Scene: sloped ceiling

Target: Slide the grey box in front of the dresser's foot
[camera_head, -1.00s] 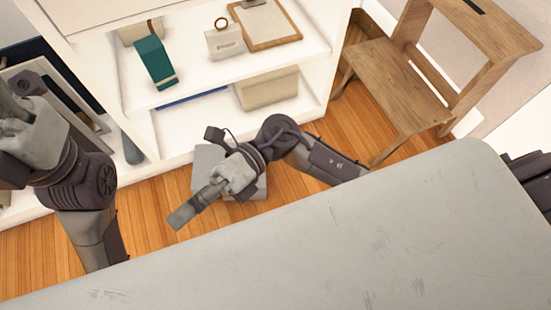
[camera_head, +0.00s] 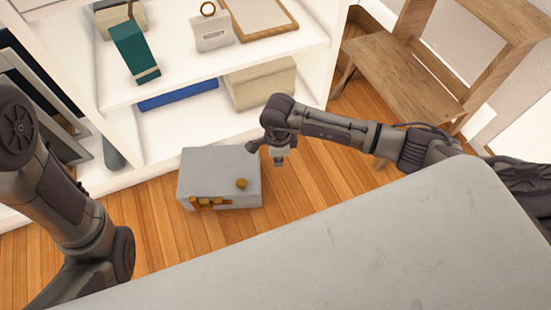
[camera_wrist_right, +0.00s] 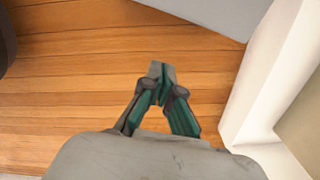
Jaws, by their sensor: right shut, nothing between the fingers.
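The grey box (camera_head: 220,170) stands on the wooden floor in front of the white shelf unit (camera_head: 145,172), with brass-coloured fittings on its near side and a round knob on top. My right gripper (camera_head: 279,160) points down just to the right of the box and appears apart from it. In the right wrist view my right gripper (camera_wrist_right: 160,72) is shut with nothing in it. A grey surface, probably the box (camera_wrist_right: 210,12), shows at the top of that view. My left arm is at the left, but its gripper is out of view.
The shelves hold a teal object (camera_head: 134,52), a cream box (camera_head: 262,84) and a blue item (camera_head: 178,93). Floor (camera_head: 315,180) is bare right of the box. My grey base top fills the foreground.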

